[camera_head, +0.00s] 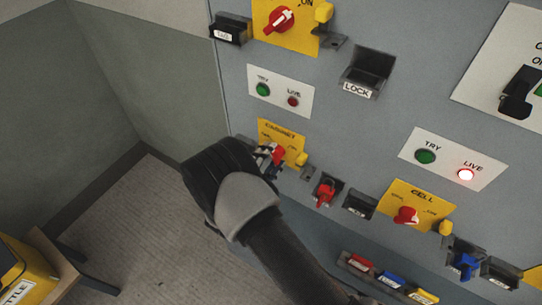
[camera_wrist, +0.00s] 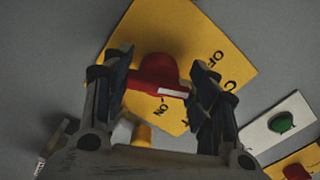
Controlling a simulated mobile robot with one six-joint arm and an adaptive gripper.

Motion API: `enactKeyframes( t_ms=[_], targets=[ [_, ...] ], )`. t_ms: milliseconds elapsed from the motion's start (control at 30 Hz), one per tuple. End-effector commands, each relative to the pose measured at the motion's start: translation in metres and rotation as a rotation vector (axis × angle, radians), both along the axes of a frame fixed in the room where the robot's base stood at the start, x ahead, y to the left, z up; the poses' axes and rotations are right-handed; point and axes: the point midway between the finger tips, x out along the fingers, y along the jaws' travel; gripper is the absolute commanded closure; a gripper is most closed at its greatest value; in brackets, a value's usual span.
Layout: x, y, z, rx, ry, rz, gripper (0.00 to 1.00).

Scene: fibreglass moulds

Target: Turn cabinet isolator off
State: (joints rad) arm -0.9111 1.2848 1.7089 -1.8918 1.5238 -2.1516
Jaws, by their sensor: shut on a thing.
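The cabinet isolator is a red rotary handle (camera_head: 279,154) on a yellow plate (camera_head: 280,131) lettered CABINET, on the grey panel. My gripper (camera_head: 271,155) is at the plate, its body hiding the plate's lower left. In the wrist view the red handle (camera_wrist: 155,72) sits between the two fingers of my gripper (camera_wrist: 160,86), which are closed on it. The handle's white stripe (camera_wrist: 172,93) lies close to the ON lettering; OFF is printed farther to the upper right on the yellow plate (camera_wrist: 195,35).
Above the plate are a green TRY button (camera_head: 263,89) and a dark LIVE lamp (camera_head: 293,101). A red padlock (camera_head: 325,191) hangs to the right. The CELL isolator (camera_head: 406,215) is lower right, under a lit LIVE lamp (camera_head: 466,174). A yellow case (camera_head: 27,274) stands lower left.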

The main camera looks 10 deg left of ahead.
Motion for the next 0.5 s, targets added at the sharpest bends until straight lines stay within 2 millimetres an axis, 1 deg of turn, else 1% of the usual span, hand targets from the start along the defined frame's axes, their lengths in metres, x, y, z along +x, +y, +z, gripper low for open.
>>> enactKeyframes(
  t_ms=[200,500],
  targets=[
    [-0.0001,-0.0007,-0.0008,-0.16,0.056,0.0,0.71],
    [-0.0003,-0.0012,-0.0014,-0.296,0.103,0.0,0.71]
  ],
)
